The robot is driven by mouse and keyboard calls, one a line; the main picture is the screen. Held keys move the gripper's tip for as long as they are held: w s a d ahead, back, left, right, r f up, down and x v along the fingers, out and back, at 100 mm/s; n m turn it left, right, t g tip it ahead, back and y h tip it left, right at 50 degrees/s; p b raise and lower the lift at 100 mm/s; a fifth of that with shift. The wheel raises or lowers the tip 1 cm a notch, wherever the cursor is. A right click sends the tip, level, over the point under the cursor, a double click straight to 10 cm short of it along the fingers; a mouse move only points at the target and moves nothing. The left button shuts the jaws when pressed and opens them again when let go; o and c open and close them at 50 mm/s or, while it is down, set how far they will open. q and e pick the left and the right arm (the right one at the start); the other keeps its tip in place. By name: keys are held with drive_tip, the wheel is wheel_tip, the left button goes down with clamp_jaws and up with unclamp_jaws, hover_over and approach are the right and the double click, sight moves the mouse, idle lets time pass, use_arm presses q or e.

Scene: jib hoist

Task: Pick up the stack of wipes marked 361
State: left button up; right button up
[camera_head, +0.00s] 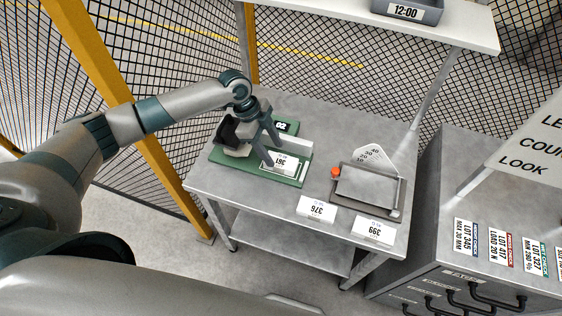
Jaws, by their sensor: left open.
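The stack of wipes marked 361 (282,165) is a low white block on the green mat (225,159) on the grey metal table. Its number appears upside down. My left gripper (272,153) points down over the mat. Its fingers are apart, at the stack's left and upper edge, and part of the stack's left side is hidden behind one finger. I cannot tell whether the fingers touch it. My right gripper is not in view.
White stacks marked 376 (317,209) and 399 (374,231) lie near the table's front edge. A grey scale (365,187) with a dial and orange knob stands right of the mat. A shelf (455,30) overhangs behind; a drawer cabinet (460,205) stands right.

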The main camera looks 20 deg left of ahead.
sight(279, 161)
use_arm(q)
drive_tip(key=shift+s+d+f+p, duration=0.1)
drive_tip(key=shift+d+f+p, duration=0.1)
drive_tip(key=shift+d+p, duration=0.2)
drive_tip(key=p+x, duration=0.1)
drive_tip(key=x, duration=0.2)
drive_tip(key=shift+r, duration=0.1)
drive_tip(key=shift+d+f+p, duration=0.1)
drive_tip(key=shift+f+p, duration=0.2)
drive_tip(key=shift+f, duration=0.1)
drive_tip(key=shift+f, duration=0.25)
idle(0.4)
drive_tip(key=c, duration=0.9)
drive_tip(key=shift+r, duration=0.2)
drive_tip(key=shift+c, duration=0.2)
